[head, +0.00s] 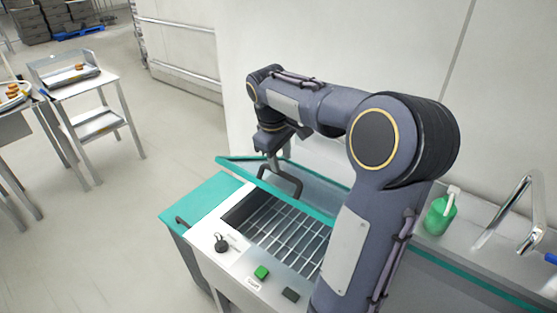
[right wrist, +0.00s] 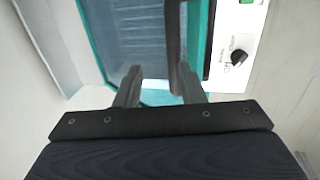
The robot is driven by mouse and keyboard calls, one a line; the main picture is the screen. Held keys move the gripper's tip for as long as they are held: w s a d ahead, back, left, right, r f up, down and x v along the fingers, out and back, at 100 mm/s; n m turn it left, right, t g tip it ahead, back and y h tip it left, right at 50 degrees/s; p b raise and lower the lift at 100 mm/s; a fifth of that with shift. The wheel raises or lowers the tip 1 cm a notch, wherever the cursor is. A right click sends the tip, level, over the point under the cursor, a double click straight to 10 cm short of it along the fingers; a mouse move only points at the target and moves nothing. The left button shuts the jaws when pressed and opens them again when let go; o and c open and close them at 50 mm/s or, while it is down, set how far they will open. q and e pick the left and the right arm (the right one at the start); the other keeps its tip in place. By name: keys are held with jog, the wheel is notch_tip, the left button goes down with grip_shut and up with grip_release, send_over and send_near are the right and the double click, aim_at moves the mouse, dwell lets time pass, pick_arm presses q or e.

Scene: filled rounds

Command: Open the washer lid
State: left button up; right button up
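The washer (head: 205,205) is a white and teal machine against the wall, below my right arm. Its glass lid (head: 318,182) has a teal frame and stands tilted up, with a wire rack (head: 290,236) showing in the opening below. A dark bar handle (head: 287,188) is on the lid. My right gripper (head: 271,160) is just above the lid beside the handle. In the right wrist view, its fingers (right wrist: 157,82) are apart, and the handle (right wrist: 174,40) is close to the right finger; contact is unclear. My left gripper is not in view.
The washer's front panel carries a black knob (head: 221,243) and a green button (head: 262,272). A green bottle (head: 438,213) and a faucet (head: 525,205) stand to the right. Carts with trays (head: 75,80) are at the far left. The floor between is clear.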

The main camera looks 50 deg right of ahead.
jog(key=shift+w+d+r, duration=0.1)
jog(key=shift+d+r, duration=0.2)
jog(key=shift+r, duration=0.45)
jog(key=shift+s+d+r, duration=0.1)
jog(key=shift+d+r, duration=0.15)
jog(key=shift+r, duration=0.5)
jog(key=shift+w+d+r, duration=0.1)
jog(key=shift+d+r, duration=0.2)
jog(key=shift+r, duration=0.45)
